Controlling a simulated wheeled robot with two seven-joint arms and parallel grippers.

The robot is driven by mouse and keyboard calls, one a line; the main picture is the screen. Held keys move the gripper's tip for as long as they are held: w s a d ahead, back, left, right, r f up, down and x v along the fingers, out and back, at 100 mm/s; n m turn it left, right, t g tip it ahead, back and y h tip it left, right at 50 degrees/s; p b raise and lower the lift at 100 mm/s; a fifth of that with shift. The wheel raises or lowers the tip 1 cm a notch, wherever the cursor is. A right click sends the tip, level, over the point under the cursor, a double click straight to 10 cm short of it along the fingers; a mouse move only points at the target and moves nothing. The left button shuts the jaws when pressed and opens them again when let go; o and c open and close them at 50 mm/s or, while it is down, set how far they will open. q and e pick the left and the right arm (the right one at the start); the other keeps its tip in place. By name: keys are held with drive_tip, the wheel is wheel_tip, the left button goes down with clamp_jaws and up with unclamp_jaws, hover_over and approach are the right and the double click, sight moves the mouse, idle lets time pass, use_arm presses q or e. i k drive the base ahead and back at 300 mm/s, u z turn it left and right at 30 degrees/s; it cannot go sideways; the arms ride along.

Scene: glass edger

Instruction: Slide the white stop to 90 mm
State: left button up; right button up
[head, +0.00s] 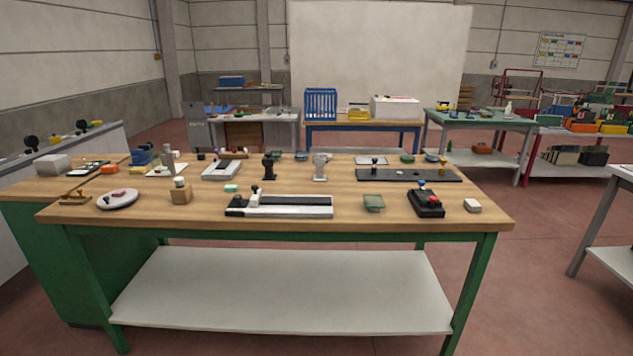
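A long low fixture (300,208) with a pale top and a dark strip lies near the front edge of the green-legged workbench. A small white block (254,199), which looks like the white stop, sits near its left end. A black knob (254,189) stands at this block. A darker part is at the fixture's far left end. Scale marks and numbers are too small to read, so I cannot tell the stop's millimetre position. Neither of my grippers is in view.
A wooden block (181,193) and a white dish (118,199) stand left of the fixture. Black and grey upright pieces stand behind. The bench's front strip (300,223) is clear.

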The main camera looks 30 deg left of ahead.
sight(256, 195)
drive_tip(key=z, duration=0.3)
drive_tip(key=i, duration=0.9)
drive_tip(key=u, duration=0.6)
drive_tip(key=i, duration=0.7)
drive_tip(key=u, duration=0.55)
